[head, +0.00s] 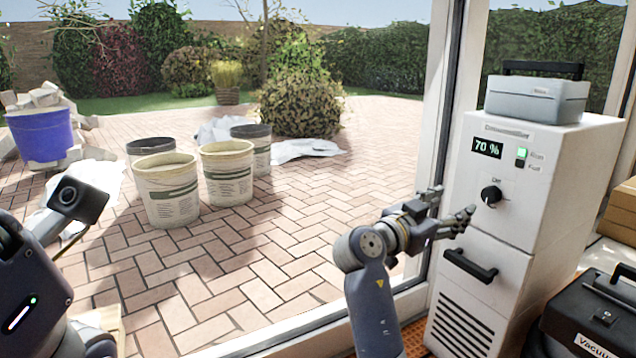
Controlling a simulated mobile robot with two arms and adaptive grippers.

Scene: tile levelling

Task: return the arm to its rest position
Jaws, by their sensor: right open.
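My right arm (372,290) reaches up from the bottom middle. Its gripper (456,204) is open and empty, with its fingers spread just left of the black knob (491,195) on a white machine (512,225). The fingertips look close to the machine's front, but I cannot tell the exact gap. Part of my left arm (30,285) shows at the left edge; its gripper is not visible.
The machine's display (487,148) reads 70 % beside a green light (521,153). A grey case (537,98) sits on top. A black vacuum case (597,315) stands lower right. A door frame (447,120) rises behind the gripper. Buckets (168,190) stand on the paving outside.

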